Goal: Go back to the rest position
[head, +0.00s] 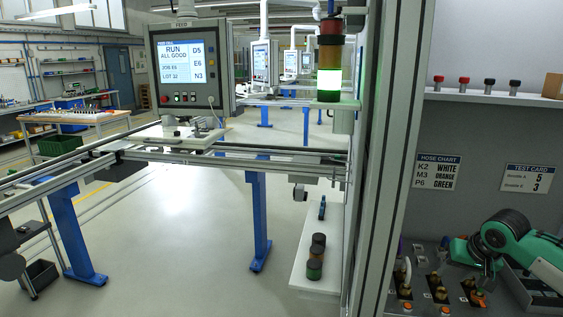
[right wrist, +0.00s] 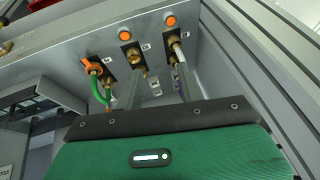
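My right gripper (head: 487,272) is at the lower right of the head view, over the fitting panel, with its green arm coming in from the right. In the right wrist view its two grey fingers (right wrist: 158,92) stand apart, and no held thing shows between them. A middle brass fitting (right wrist: 134,55) is beyond the fingers. A green hose with an orange collar (right wrist: 92,67) is on the left fitting. A white hose (right wrist: 176,48) is at the right fitting, partly hidden by a finger. My left gripper is not in view.
A grey upright post (head: 375,150) stands left of the panel bay. A hose chart (head: 438,171) and a test card (head: 527,178) are on its back wall. Several red and dark-capped items stand on the shelf (head: 490,97) above.

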